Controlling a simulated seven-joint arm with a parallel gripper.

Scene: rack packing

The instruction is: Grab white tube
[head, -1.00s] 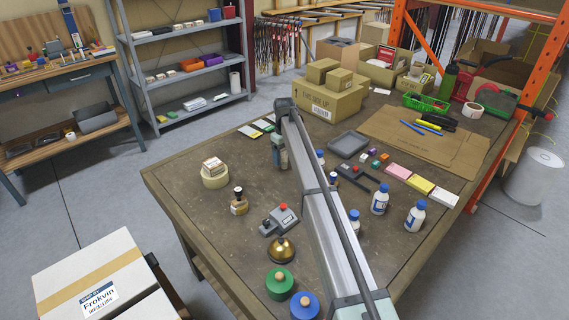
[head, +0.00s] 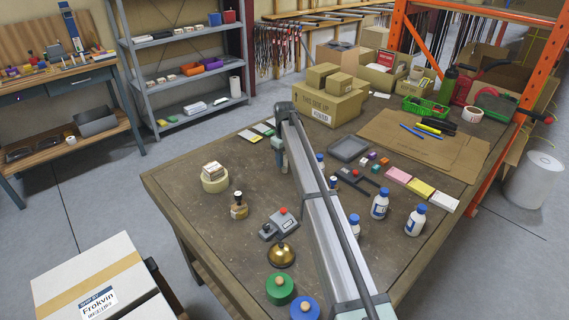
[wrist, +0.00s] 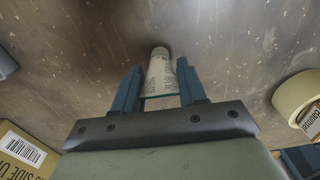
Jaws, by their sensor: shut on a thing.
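The white tube (wrist: 160,75) shows in the wrist view, between the two blue fingers of my gripper (wrist: 159,82). It is pale with small dark print and a teal band at its near end. The fingers are shut on its sides. In the head view my gripper (head: 281,157) is over the far left part of the brown workbench (head: 200,222). The tube is hard to make out there, and I cannot tell how far it is above the bench.
A tape roll with a small box on it (head: 214,178) and a small amber bottle (head: 238,206) stand to the left. Several white bottles with blue caps (head: 379,205) stand to the right of my arm. Cardboard boxes (head: 328,105) are behind. The bench's left front is clear.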

